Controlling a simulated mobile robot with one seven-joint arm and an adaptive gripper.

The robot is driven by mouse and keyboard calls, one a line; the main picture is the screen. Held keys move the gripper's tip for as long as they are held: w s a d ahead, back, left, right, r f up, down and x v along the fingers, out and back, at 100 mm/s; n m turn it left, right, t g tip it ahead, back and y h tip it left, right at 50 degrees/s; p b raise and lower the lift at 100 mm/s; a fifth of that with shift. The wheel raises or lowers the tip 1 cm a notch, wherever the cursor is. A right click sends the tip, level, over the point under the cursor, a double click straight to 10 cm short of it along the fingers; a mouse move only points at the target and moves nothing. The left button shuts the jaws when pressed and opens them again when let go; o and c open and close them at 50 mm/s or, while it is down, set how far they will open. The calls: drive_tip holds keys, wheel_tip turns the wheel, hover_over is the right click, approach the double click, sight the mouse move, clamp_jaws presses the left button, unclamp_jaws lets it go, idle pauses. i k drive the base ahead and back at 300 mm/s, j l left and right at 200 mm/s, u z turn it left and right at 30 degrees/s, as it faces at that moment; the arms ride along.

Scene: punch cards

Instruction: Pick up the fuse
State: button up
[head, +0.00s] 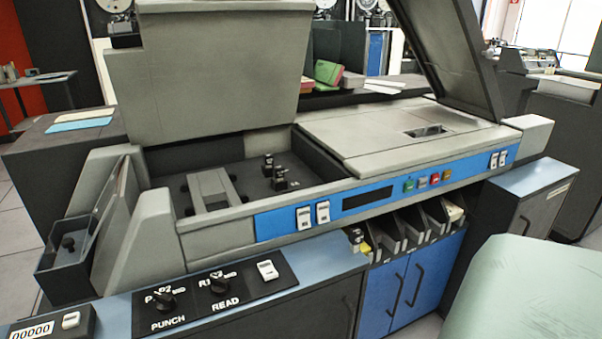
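I cannot pick out a fuse with certainty. Small black upright parts (280,178) stand in the open, dark well of the grey card machine (215,233); they are too small to tell what they are. A small yellow-and-black item (361,242) sits at the left end of the row of slots below the blue panel; its kind is also unclear. My gripper is not in view.
The raised grey cover (215,75) and a dark lid (430,45) stand above the machine. A panel with PUNCH and READ knobs (190,297) lies in front. A pale green surface (530,290) fills the lower right. Floor shows at far left.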

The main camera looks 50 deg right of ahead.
sight(278, 171)
drive_tip(key=j+z, duration=0.1)
drive_tip(key=z, duration=1.35)
drive_tip(key=i+z, duration=0.15)
drive_tip(key=i, duration=0.85)
